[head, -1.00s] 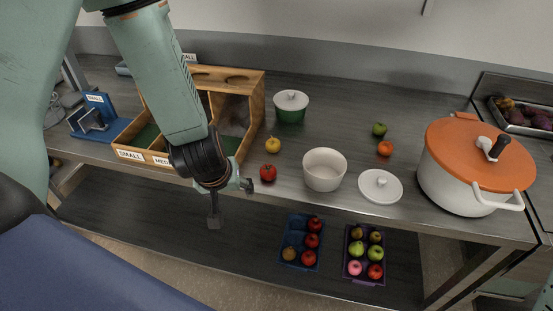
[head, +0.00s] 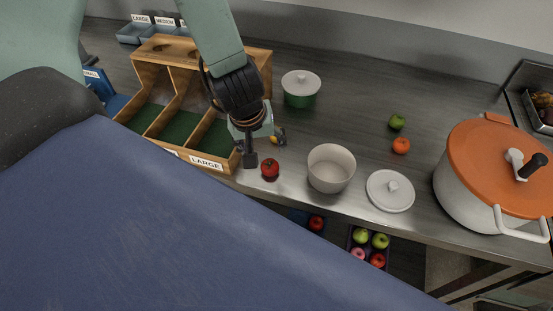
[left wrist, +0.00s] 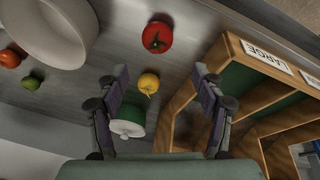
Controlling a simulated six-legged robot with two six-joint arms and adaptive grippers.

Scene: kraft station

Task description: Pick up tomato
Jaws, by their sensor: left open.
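A red tomato (head: 270,168) with a dark stem lies on the steel counter near its front edge, between the wooden bin and a white pot. It also shows in the left wrist view (left wrist: 157,37), at top centre, beyond the fingertips. My left gripper (head: 265,149) is open and empty, just above and behind the tomato in the head view. In the left wrist view its two fingers (left wrist: 160,74) stand wide apart. A yellow fruit or vegetable (left wrist: 148,83) shows between them; in the head view it is partly hidden by the gripper. My right gripper is not in view.
The wooden divided bin (head: 262,62) with a LARGE label stands close left. The white pot (head: 331,180), its lid (head: 390,192) and a green lidded pot (head: 300,97) stand to the right and behind. A big orange-lidded pot (head: 480,205) stands far right.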

